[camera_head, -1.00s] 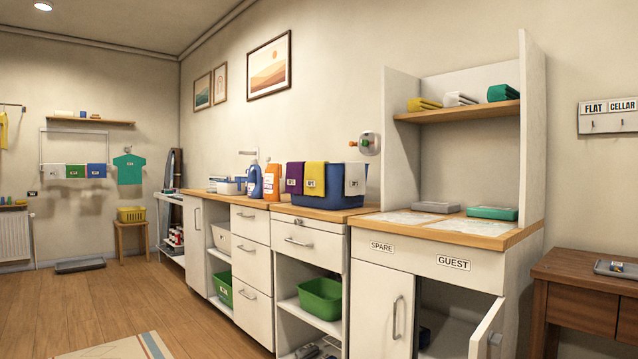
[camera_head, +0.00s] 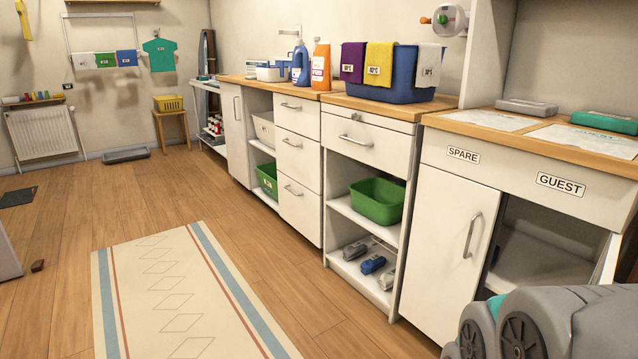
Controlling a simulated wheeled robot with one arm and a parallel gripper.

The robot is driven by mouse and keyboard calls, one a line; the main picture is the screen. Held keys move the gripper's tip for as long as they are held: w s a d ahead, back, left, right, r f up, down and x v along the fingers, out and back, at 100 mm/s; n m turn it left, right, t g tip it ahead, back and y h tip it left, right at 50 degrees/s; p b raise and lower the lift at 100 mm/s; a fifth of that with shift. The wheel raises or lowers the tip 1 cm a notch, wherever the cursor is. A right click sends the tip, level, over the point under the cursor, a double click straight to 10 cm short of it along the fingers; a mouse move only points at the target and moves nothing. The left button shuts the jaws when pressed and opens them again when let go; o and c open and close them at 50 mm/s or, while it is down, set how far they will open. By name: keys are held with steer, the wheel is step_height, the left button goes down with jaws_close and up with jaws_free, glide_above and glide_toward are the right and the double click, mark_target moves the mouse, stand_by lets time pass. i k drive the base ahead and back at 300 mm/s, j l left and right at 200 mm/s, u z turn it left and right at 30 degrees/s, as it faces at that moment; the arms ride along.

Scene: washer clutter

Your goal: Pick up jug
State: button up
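A blue jug-like bottle (camera_head: 300,64) with a pale label stands upright on the wooden counter (camera_head: 262,84). It is the likeliest jug in view. An orange bottle (camera_head: 320,66) with a white label stands close on its right. A large grey jointed part, which looks like part of my arm, fills the lower right corner, far from the jug. My gripper's fingers do not show.
A blue tub (camera_head: 405,85) with purple, yellow and white cloths stands right of the bottles. The GUEST cabinet's door (camera_head: 608,262) stands open. Green bins (camera_head: 376,201) sit on lower shelves. A striped rug (camera_head: 175,290) lies on otherwise mostly clear floor.

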mark_target(300, 74)
steer(key=i+j+u, duration=0.25)
steer(key=i, duration=0.7)
steer(key=i+j+u, duration=0.1)
steer(key=i+u, duration=0.15)
steer(key=i, duration=0.7)
